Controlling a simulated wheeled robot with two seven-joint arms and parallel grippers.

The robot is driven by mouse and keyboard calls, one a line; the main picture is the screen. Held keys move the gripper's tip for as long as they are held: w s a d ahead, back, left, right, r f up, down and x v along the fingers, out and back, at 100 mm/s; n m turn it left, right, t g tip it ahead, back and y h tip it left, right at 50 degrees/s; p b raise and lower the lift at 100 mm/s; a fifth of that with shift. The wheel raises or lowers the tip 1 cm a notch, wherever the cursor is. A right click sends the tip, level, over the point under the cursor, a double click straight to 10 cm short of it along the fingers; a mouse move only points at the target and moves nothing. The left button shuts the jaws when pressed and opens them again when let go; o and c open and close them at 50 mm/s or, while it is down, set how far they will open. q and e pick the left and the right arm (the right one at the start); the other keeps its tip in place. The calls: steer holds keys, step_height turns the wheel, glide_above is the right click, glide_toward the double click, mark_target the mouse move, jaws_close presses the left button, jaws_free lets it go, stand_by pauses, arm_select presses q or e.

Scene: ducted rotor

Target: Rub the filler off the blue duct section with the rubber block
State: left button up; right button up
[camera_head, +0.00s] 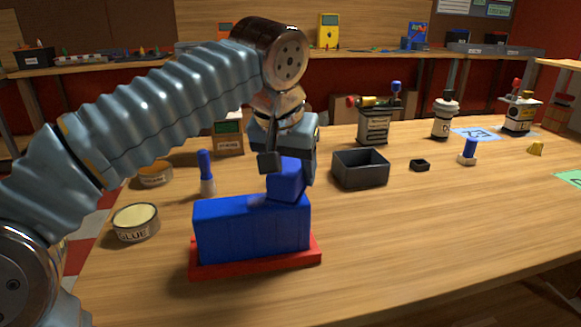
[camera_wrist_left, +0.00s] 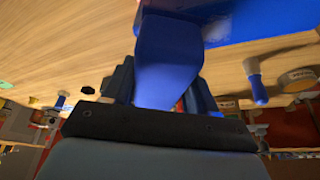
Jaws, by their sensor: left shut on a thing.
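The blue duct section (camera_head: 250,230) stands on a red base (camera_head: 300,256) at the front of the table. My left gripper (camera_head: 287,160) is above its right end, pointing down, and is shut on a smaller blue block (camera_head: 286,184), which looks like the rubber block. The block's lower edge is at the top of the duct section; whether they touch I cannot tell. In the left wrist view the held block (camera_wrist_left: 167,62) sits between the fingers, with the duct section (camera_wrist_left: 265,18) just beyond it. My right gripper is not in view.
A glue tin (camera_head: 135,222), an orange tin (camera_head: 154,173) and a blue-handled brush (camera_head: 206,172) stand to the left. An open dark box (camera_head: 360,168) and a small black tray (camera_head: 420,165) lie to the right. The table's front right is clear.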

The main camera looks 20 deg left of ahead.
mark_target(269, 181)
arm_select(q)
steer(key=shift+f+b, duration=0.75)
steer(key=shift+f, duration=0.25)
steer(key=shift+s+a+r, duration=0.1)
steer(key=shift+s+a, duration=1)
steer(key=shift+a, duration=0.3)
steer(key=shift+s+a+b, duration=0.45)
steer(key=shift+s+a, duration=0.4)
steer(key=shift+a, duration=0.3)
steer(key=shift+s+a, duration=0.25)
steer(key=shift+a, duration=0.05)
steer(key=shift+p, duration=0.3)
steer(key=shift+w+d+p, duration=0.25)
steer(key=shift+w+d, duration=0.3)
steer(key=shift+d, duration=0.2)
steer(key=shift+w+d+p, duration=0.25)
steer(key=shift+w+d, duration=0.3)
steer(key=shift+d, duration=0.15)
steer(key=shift+w+d+p, duration=0.35)
steer(key=shift+w+d, duration=0.15)
steer(key=shift+d, duration=0.15)
steer(key=shift+w+d+f, duration=0.25)
steer(key=shift+w+d, duration=0.3)
steer(key=shift+d, duration=0.25)
